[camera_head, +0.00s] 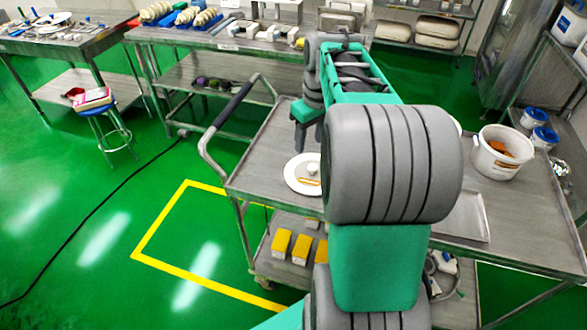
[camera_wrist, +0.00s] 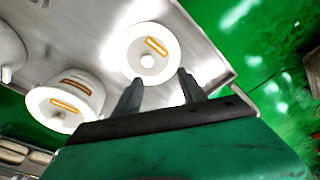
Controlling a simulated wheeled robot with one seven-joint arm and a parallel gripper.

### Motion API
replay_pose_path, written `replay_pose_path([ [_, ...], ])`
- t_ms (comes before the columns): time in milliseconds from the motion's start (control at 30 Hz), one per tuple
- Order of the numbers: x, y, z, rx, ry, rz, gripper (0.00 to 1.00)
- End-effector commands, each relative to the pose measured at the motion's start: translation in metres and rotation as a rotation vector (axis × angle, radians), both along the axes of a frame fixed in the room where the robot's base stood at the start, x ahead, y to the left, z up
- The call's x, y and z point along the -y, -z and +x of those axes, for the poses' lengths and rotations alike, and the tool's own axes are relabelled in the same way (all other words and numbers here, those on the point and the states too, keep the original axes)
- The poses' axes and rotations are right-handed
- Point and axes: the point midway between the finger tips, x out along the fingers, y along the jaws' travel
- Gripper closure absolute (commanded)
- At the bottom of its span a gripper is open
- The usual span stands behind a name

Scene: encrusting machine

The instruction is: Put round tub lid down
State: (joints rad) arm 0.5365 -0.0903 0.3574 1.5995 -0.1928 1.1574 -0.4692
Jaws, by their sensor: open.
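The round tub lid (camera_head: 303,180) is white, with a small knob and an orange mark. It lies flat on the steel cart top near its left end. The lid also shows in the wrist view (camera_wrist: 132,58), just beyond my fingertips. My gripper (camera_wrist: 160,78) is open, its two dark fingers apart with nothing held between them. The fingertips are close to the lid's near rim; I cannot tell whether they touch it. In the head view my arm hides much of the cart's middle.
The steel cart (camera_head: 262,160) has a push handle (camera_head: 235,105) at its left. A white tub (camera_head: 502,152) stands on its right side. Another white round container with an orange mark (camera_wrist: 88,82) shows beside the lid in the wrist view. Yellow boxes (camera_head: 281,243) sit on the lower shelf.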

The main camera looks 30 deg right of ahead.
Motion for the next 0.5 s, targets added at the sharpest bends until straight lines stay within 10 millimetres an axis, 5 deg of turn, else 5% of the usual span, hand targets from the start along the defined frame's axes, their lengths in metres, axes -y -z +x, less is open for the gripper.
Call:
replay_pose_path([
  [100,-0.079,-0.008,-0.019,0.044,0.012,-0.009,0.51],
  [233,-0.155,0.003,-0.063,0.101,0.048,-0.005,0.51],
  [333,-0.189,0.019,-0.095,0.137,0.074,0.004,0.51],
  [500,-0.206,0.034,-0.12,0.16,0.096,0.013,0.51],
])
